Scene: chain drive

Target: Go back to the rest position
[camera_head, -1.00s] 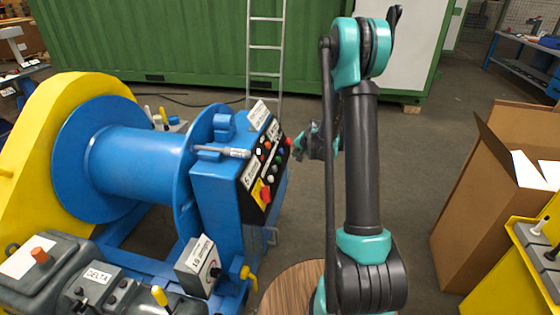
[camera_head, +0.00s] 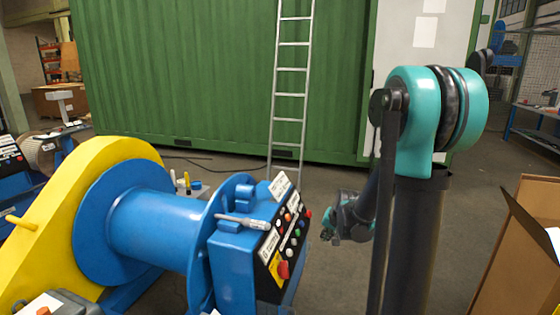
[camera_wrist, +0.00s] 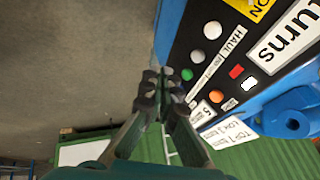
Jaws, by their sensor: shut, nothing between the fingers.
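My gripper (camera_head: 330,234) is at the right of the blue winch's control panel in the head view, apart from it and partly hidden by my own arm. In the wrist view my gripper (camera_wrist: 160,95) has its fingertips together and holds nothing. The black control panel (camera_head: 284,246) has several buttons and a yellow-and-red switch. In the wrist view the panel (camera_wrist: 200,60) lies to the right of the fingers, with white, green and orange buttons and a "HAUL" label.
The blue winch drum (camera_head: 155,228) with its yellow guard (camera_head: 62,215) stands at the left. A ladder (camera_head: 291,90) leans on the green container (camera_head: 180,80) behind. An open cardboard box (camera_head: 520,255) stands at the right. Floor between panel and container is clear.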

